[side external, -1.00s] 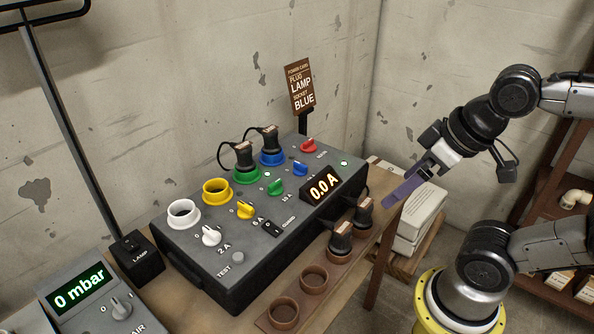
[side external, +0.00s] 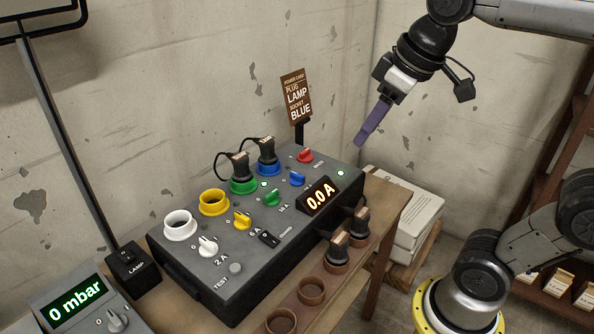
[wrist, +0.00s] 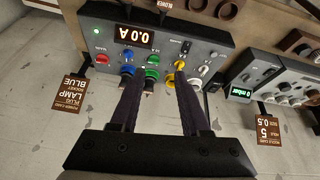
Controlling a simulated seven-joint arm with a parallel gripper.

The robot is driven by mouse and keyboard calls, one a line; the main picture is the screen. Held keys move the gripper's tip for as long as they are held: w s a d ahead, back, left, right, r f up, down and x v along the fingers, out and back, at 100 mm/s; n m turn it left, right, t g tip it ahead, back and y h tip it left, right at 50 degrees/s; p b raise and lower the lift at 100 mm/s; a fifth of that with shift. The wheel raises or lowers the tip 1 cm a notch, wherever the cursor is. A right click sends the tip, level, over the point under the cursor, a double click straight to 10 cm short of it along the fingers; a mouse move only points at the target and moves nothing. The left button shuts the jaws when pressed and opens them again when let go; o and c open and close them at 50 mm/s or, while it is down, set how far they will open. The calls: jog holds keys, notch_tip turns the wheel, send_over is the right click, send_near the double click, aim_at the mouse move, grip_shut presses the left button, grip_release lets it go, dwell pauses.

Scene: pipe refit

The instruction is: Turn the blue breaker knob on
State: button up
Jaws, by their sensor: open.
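The blue breaker knob (side external: 297,179) sits on the sloping grey panel (side external: 222,262), between the green knob (side external: 271,197) and the red knob (side external: 305,155). Behind it, a black plug with a cable stands in the blue socket (side external: 267,170). In the wrist view the panel is upside down, and the blue knob (wrist: 128,56) shows just beyond one finger. My gripper (side external: 361,141) is open and empty, in the air up and to the right of the knob, clear of the panel. Its two fingers (wrist: 157,80) are apart in the wrist view.
Another plug stands in the green socket (side external: 243,186); the yellow (side external: 213,203) and white (side external: 180,225) sockets are empty. A brown card (side external: 296,97) on a post rises behind the panel. Two plugs stand in brown holders at its front. The display (side external: 320,196) reads 0.0 A.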

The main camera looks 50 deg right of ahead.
jog(key=w+d+r+g, duration=0.1)
jog(key=w+d+r, duration=0.15)
jog(key=w, duration=0.75)
jog(key=m+g, duration=0.1)
jog(key=g, duration=0.3)
send_over(297, 174)
notch_tip(297, 174, down, 15)
notch_tip(297, 174, down, 14)
jog(key=shift+r, duration=0.25)
grip_shut()
